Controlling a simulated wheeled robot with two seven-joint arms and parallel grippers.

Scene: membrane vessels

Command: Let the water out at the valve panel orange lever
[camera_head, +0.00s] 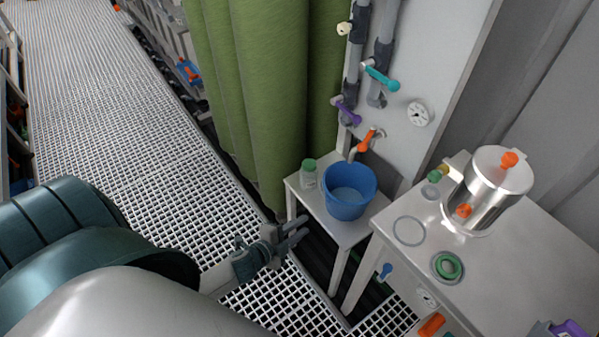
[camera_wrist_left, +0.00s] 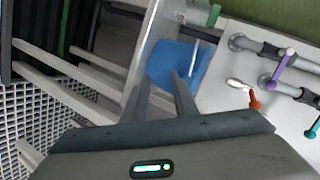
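The orange lever (camera_head: 367,141) is on a tap low on the grey valve panel (camera_head: 405,78), above a blue bucket (camera_head: 349,205) that stands on a small white table and holds some water. In the left wrist view the orange lever (camera_wrist_left: 254,101) is right of the bucket (camera_wrist_left: 187,58). My left gripper (camera_head: 301,231) is to the left of and below the table in the head view, apart from the lever and the bucket. Its two fingers (camera_wrist_left: 162,82) are spread with nothing between them. My right gripper is in neither view.
A teal lever (camera_head: 381,77) and a purple lever (camera_head: 346,112) sit above the orange one, beside a gauge (camera_head: 418,113). A green-capped bottle (camera_head: 309,174) stands beside the bucket. A green curtain (camera_head: 265,90) hangs left of the panel. A steel vessel (camera_head: 487,190) stands on the right-hand table.

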